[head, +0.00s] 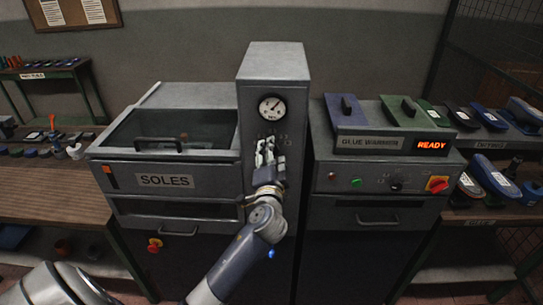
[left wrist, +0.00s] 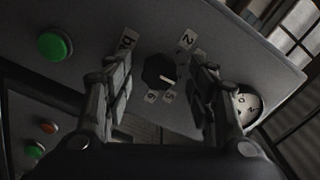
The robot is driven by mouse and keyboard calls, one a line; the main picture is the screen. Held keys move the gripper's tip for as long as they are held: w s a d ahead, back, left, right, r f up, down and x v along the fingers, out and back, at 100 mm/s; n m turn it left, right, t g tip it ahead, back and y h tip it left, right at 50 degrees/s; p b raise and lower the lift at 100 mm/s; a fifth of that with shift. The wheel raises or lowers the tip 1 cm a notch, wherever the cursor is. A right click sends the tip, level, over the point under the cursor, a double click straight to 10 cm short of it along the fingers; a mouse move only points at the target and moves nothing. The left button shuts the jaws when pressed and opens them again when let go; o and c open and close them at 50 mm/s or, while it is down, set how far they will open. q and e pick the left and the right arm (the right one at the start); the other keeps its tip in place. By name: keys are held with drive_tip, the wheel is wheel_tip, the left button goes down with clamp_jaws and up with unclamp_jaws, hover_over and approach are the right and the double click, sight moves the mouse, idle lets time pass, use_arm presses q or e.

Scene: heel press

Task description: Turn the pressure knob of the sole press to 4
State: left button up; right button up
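The sole press's grey column (head: 273,62) stands in the middle of the head view, with a round white gauge (head: 271,108) near its top. My left gripper (head: 265,150) is in front of the column below the gauge and hides the knob there. In the left wrist view the black pressure knob (left wrist: 159,71) has a white mark pointing right and slightly down, with small number labels around it. The open fingers of my left gripper (left wrist: 158,92) stand on either side of the knob, with gaps visible. My right gripper is not in view.
A green button (left wrist: 54,45) shows in the left wrist view. Side benches hold soles and tools.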

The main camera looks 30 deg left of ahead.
use_arm(q)
drive_tip(key=v, duration=1.2)
drive_tip(key=shift+f, duration=0.1)
